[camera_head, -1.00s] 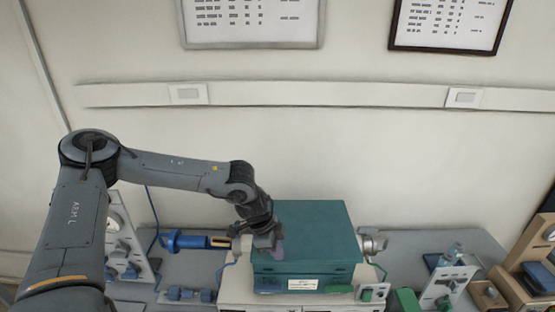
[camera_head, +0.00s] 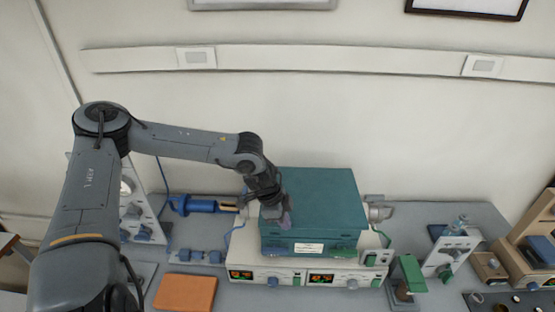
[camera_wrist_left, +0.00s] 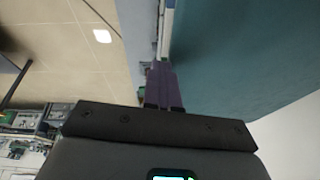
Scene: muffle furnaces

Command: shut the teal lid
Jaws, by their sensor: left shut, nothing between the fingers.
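The teal lid (camera_head: 315,195) forms the broad flat top of a teal box with a white label (camera_head: 309,248) on its front. The lid looks down, level on the box; I cannot tell whether it is fully shut. My left gripper (camera_head: 284,222) is at the lid's front left part, its fingers together and empty. Whether it touches the lid is unclear. In the left wrist view, the purple fingers (camera_wrist_left: 163,88) are side by side, close to a large teal surface (camera_wrist_left: 235,55). My right gripper is not in view.
The box stands on a pale unit with displays and knobs (camera_head: 272,282). A blue cylinder (camera_head: 195,206) lies left of the box and a metal fitting (camera_head: 378,210) sits right. An orange block (camera_head: 186,292) is at front left, a green-topped item (camera_head: 409,272) at front right.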

